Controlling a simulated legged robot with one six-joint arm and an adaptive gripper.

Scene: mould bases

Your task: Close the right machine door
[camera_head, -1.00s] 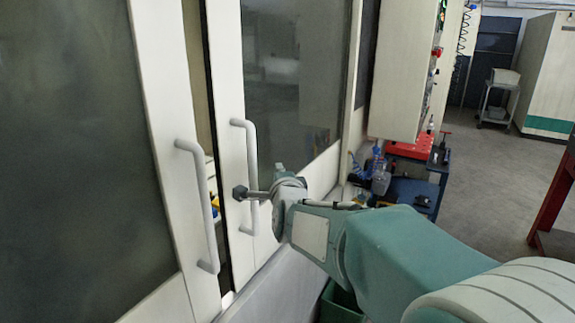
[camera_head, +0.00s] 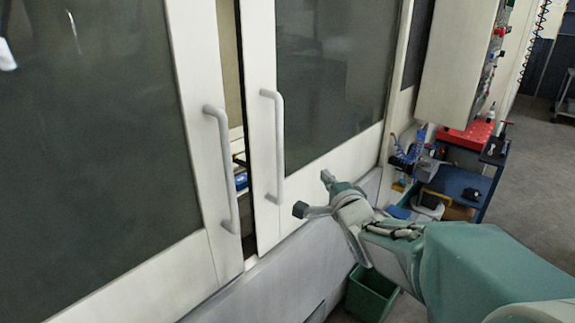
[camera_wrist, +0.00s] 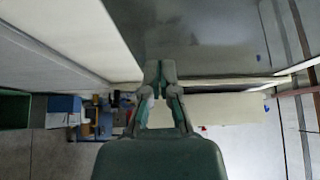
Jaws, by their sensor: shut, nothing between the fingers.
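The right machine door (camera_head: 262,95) has a white frame, a dark window and a pale vertical handle (camera_head: 278,145). The left machine door (camera_head: 195,75) has a matching handle (camera_head: 224,170). A narrow gap (camera_head: 241,190) is open between the doors, with some of the inside showing. My gripper (camera_head: 300,209) is to the right of the lower end of the right door's handle, in front of the lower door, apart from the handle. In the wrist view its fingers (camera_wrist: 160,72) are together and empty, with the door's dark window (camera_wrist: 215,35) beyond.
A control cabinet (camera_head: 455,70) stands right of the doors. A green bin (camera_head: 370,295) is on the floor below my arm. Open floor lies at the far right.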

